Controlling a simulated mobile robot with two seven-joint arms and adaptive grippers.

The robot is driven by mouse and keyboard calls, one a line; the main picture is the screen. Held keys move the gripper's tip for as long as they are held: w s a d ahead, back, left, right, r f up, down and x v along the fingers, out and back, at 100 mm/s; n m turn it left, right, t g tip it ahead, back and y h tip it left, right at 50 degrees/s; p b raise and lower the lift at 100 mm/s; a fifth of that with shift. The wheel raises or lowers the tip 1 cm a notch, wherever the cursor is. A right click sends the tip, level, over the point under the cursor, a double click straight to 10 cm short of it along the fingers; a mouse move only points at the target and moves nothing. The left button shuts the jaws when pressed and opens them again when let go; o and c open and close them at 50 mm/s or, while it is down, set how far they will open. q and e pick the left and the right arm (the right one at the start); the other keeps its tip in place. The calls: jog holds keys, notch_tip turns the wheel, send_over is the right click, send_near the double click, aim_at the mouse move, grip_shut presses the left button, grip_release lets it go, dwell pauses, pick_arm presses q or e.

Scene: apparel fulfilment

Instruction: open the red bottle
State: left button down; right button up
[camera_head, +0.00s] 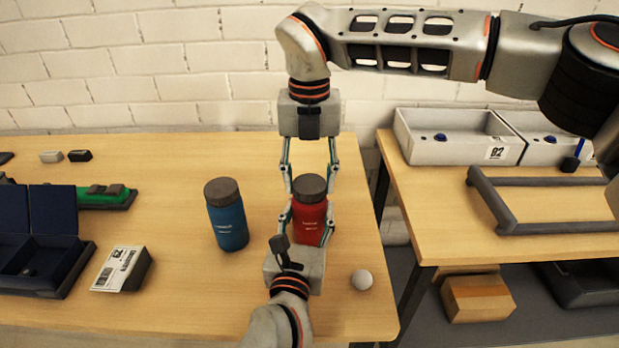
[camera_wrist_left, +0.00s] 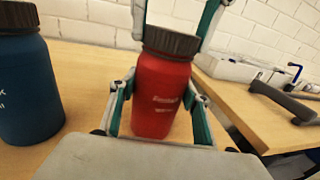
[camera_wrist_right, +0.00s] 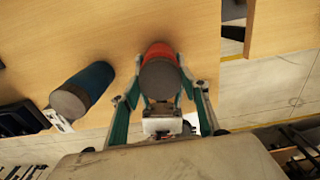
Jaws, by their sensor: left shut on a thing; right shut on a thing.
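The red bottle (camera_head: 309,222) stands upright near the right edge of the wooden table, with its dark grey lid (camera_head: 310,187) on top. It also shows in the left wrist view (camera_wrist_left: 162,95) and, from above, in the right wrist view (camera_wrist_right: 158,50). My left gripper (camera_head: 306,222) comes from the front, low down, and is shut on the bottle's body. My right gripper (camera_head: 310,190) comes down from above with its fingers on either side of the lid and is shut on it. The contact at the fingertips is partly hidden.
A blue bottle (camera_head: 227,215) with a grey lid stands just left of the red one. A white ball (camera_head: 361,280) lies to the right, near the table edge. A labelled box (camera_head: 122,268) and a dark blue case (camera_head: 38,250) lie at left. Grey bins (camera_head: 455,150) stand on the right table.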

jog(key=n, duration=1.2)
jog(key=shift+r, duration=0.1)
jog(key=n, duration=1.3)
jog(key=shift+r, duration=0.25)
jog(key=shift+r, duration=0.85)
jog(key=shift+r, duration=0.1)
